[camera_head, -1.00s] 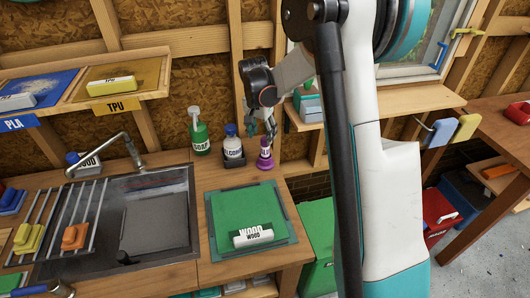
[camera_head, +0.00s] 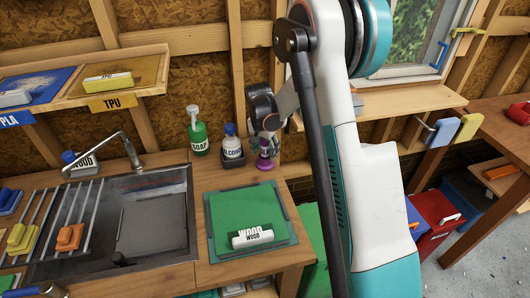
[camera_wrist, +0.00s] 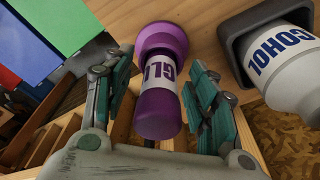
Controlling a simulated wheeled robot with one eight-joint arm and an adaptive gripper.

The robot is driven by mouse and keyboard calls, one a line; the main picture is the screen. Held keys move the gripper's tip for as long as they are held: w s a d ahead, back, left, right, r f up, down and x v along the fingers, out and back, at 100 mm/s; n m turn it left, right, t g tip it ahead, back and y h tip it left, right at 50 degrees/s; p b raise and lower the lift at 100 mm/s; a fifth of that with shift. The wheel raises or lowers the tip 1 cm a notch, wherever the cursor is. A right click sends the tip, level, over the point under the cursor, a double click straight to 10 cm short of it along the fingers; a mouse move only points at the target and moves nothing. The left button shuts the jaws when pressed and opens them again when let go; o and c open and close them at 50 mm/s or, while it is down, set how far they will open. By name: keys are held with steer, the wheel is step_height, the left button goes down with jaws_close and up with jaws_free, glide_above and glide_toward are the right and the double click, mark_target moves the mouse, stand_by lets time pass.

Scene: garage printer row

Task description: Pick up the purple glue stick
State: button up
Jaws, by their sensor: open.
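The purple glue stick (camera_head: 264,161) stands upright on its wide base on the wooden bench, right of the alcohol bottle. In the wrist view the glue stick (camera_wrist: 161,85) shows a white label and lies between my two fingers. My gripper (camera_wrist: 160,100) is open, with one teal-padded finger on each side of the glue stick; a gap shows on both sides. In the head view my gripper (camera_head: 265,135) comes down over the glue stick and hides its upper part.
The alcohol bottle (camera_head: 232,144) in its dark holder stands close left of the glue stick and also shows in the wrist view (camera_wrist: 285,72). A green soap bottle (camera_head: 199,137) is farther left. A sink (camera_head: 150,225) is at left.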

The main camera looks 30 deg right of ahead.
steer(key=c, duration=1.2)
steer(key=shift+o, duration=0.2)
steer(key=shift+r, duration=0.2)
step_height(320, 180, up, 20)
steer(key=p, duration=0.4)
